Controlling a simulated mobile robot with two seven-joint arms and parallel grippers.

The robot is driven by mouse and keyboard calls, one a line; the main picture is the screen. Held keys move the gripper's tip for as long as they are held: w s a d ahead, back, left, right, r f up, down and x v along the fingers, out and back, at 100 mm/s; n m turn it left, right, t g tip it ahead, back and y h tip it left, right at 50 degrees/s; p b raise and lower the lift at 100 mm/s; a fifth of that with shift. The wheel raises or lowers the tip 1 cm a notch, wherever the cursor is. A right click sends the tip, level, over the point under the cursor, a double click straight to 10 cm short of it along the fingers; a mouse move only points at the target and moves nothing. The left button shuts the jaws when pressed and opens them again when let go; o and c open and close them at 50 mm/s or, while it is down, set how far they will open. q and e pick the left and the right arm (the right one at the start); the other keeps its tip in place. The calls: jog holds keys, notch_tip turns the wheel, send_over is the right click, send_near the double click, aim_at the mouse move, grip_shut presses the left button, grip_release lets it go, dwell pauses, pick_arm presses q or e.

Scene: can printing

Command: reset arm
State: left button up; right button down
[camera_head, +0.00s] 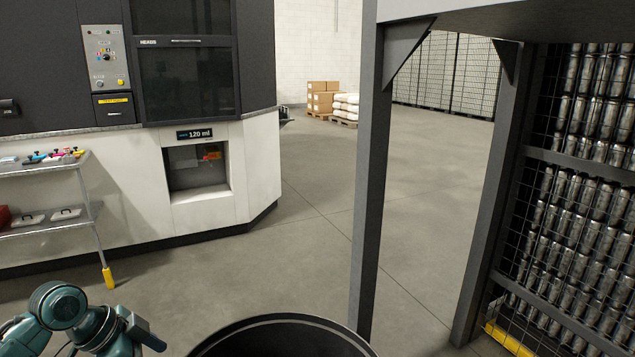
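Teal links of my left arm show at the lower left corner of the head view. The arm looks bent, and no fingertips of my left gripper can be made out. My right arm and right gripper are outside the picture. No object is seen held.
A printing machine (245,165) with a 120 ml slot stands at left, beside a shelf cart (45,229) with tools. A dark round rim (285,322) is at bottom centre. A grey frame post (370,180) and a rack of metal cans (580,200) stand right. Open floor lies between.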

pick_arm(q)
jog(key=s+d+f+n+t+p, duration=0.1)
jog(key=s+d+f+n+t, duration=0.15)
jog(key=d+f, duration=0.35)
jog(key=s+d+f+n+t, duration=0.15)
jog(key=s+d+f, duration=0.25)
jog(key=f, duration=0.4)
jog(key=s+d+f+n+t+y, duration=0.1)
jog(key=s+n, duration=0.4)
jog(key=s, duration=0.5)
jog(key=d+t+y+p, duration=0.1)
jog(key=d+t, duration=0.1)
jog(key=shift+s+d, duration=0.3)
jog(key=shift+s, duration=0.1)
jog(key=shift+f, duration=0.1)
jog(key=shift+c, duration=0.6)
